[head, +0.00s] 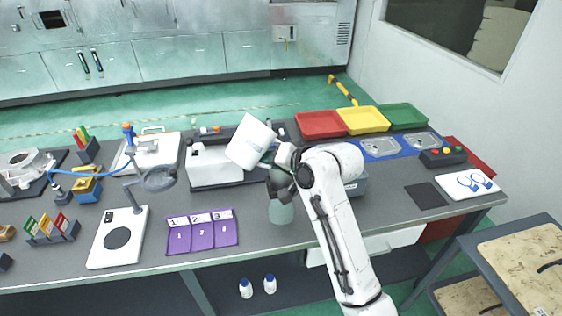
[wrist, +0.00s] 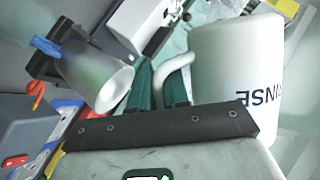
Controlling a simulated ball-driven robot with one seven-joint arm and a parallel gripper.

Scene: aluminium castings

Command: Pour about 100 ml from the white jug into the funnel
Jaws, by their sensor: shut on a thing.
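The white jug (head: 250,142) is off the bench and tilted, in front of the white machine in the head view. In the wrist view the jug (wrist: 238,70) is large at the right, with upside-down dark lettering. My gripper (wrist: 160,90) is shut on the jug's handle, with green fingers on either side. A grey cone (wrist: 98,75), which looks like the funnel, is left of the fingers on a dark holder. In the head view a pale green vessel (head: 281,210) stands below my gripper (head: 274,158); its top is partly hidden. No liquid stream shows.
The white machine (head: 210,163) is behind the jug. A magnifier stand (head: 160,180) and a purple numbered tray (head: 202,247) are to the left. Red (head: 320,124), yellow (head: 364,120) and green (head: 402,115) trays line the back right. Bare bench lies near the dark mat (head: 426,195).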

